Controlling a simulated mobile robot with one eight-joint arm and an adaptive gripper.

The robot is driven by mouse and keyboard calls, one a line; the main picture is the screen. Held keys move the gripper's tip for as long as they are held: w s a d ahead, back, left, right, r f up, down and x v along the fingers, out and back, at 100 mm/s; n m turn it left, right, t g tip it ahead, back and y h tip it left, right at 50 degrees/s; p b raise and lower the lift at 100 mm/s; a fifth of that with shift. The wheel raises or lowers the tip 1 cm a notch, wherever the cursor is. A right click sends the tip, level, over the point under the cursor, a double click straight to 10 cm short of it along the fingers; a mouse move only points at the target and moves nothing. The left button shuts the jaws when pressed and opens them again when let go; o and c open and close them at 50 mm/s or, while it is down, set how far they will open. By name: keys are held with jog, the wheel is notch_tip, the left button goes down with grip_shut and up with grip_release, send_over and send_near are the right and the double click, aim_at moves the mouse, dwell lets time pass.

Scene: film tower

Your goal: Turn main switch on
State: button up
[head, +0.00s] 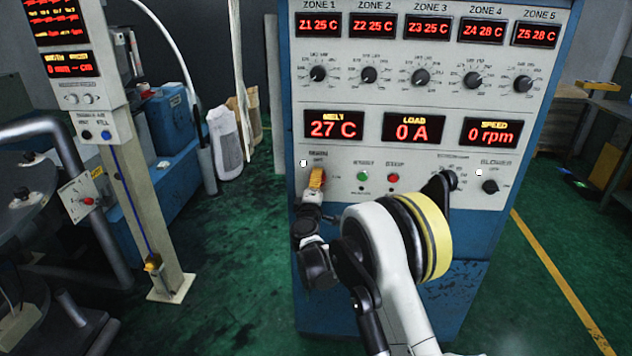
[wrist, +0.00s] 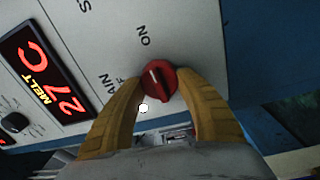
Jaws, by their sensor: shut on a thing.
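The main switch is a red round knob (wrist: 158,81) with a white mark on the panel, in the wrist view. The word ON is printed above it, and a partly hidden MAIN label is to its left. The white mark leans up and left. My gripper (wrist: 160,84) has its yellow fingers closed on both sides of the knob. In the head view my gripper (head: 317,178) is at the lower left of the control cabinet (head: 400,256), and its fingers mostly hide the knob.
A green button (head: 363,176), a red button (head: 393,178) and a black blower knob (head: 490,186) are to the right on the panel. The melt display (head: 333,125) reads 27 C above. A post (head: 145,210) stands at the left. Green floor is clear at the right.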

jog(key=shift+m, duration=0.5)
jog(key=o, duration=1.2)
jog(key=s, duration=1.2)
jog(key=shift+a+f, duration=0.2)
jog(key=shift+f, duration=0.05)
